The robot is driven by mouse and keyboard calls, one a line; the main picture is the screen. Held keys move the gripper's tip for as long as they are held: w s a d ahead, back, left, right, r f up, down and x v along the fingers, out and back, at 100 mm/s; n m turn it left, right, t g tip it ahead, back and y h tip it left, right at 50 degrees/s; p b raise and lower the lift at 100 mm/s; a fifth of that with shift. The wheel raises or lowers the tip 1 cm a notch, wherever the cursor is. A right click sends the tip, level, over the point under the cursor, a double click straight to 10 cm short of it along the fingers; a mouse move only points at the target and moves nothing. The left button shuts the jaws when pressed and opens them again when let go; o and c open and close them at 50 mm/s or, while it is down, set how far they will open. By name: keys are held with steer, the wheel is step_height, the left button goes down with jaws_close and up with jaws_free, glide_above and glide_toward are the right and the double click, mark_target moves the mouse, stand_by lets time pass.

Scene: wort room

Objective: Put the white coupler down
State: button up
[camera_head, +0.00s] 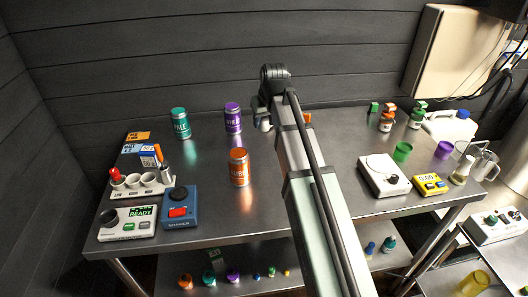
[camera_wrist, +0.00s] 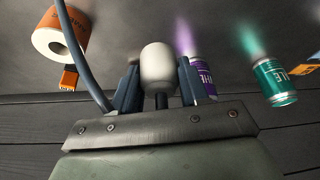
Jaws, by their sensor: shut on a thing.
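The white coupler (camera_wrist: 158,66) is a pale, rounded piece between the two dark fingers of my gripper (camera_wrist: 158,80) in the wrist view. My gripper is shut on it. The steel table surface lies beyond the coupler; I cannot tell whether the coupler touches it. In the head view my gripper (camera_head: 262,118) is at the back of the table, right of the purple can (camera_head: 233,118), and is mostly hidden by my arm. The coupler cannot be made out clearly there.
The purple can (camera_wrist: 202,78) and teal can (camera_wrist: 274,82) stand to one side of my gripper. An orange-labelled roll-like thing (camera_wrist: 60,36) is on the other side. An orange can (camera_head: 239,167) stands nearer the front. Bare steel table (camera_head: 205,150) shows between the cans.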

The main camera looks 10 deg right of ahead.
steer(key=shift+w+m+h, duration=0.15)
steer(key=shift+m+h, duration=0.25)
steer(key=shift+m, duration=0.8)
steer(key=shift+f, duration=5)
steer(key=o, duration=1.1)
steer(key=shift+f, duration=0.1)
steer(key=v, duration=1.2)
